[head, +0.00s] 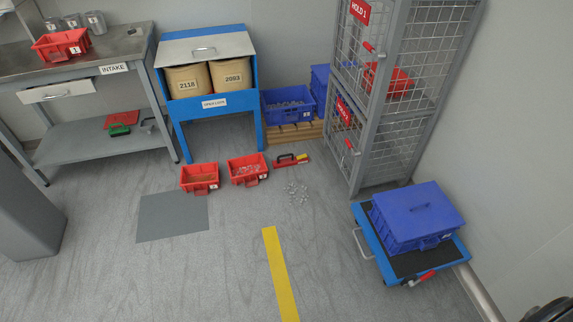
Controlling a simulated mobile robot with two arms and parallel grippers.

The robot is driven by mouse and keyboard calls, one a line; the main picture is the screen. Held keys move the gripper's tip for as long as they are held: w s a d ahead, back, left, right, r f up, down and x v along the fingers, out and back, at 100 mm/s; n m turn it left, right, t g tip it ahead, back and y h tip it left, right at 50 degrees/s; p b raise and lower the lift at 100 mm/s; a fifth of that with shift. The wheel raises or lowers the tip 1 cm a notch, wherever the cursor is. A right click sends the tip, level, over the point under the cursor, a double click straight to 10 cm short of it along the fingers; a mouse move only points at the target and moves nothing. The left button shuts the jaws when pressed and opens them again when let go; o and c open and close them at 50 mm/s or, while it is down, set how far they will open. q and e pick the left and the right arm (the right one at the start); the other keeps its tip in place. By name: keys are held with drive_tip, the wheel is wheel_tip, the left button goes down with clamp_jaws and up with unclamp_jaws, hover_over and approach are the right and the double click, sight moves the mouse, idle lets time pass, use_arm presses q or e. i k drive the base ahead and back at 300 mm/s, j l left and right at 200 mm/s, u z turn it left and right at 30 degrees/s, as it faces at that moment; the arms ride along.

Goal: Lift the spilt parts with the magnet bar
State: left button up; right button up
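The spilt parts (296,193) are a loose scatter of small, silvery pieces on the grey floor, in the middle of the head view. A red bar with a black handle and a yellow end (291,160), which looks like the magnet bar, lies on the floor just behind them. A red bin (248,170) holding similar silvery pieces stands to the left of the bar. Another red bin (199,178) with brownish contents stands further left.
A blue stand (253,88) with two sacks is behind the bins. A mesh cage (366,165) stands right of the spill. A blue trolley (366,258) carries a lidded blue crate (420,213). An intake bench (130,45) is at left. Floor around the yellow stripe (280,275) is clear.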

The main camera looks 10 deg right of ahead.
sight(285, 162)
drive_tip(key=i+z, duration=0.15)
drive_tip(key=i, duration=0.4)
drive_tip(key=i+j+z, duration=0.15)
drive_tip(key=i, duration=0.45)
drive_tip(key=i+j+z, duration=0.15)
drive_tip(key=i, duration=0.4)
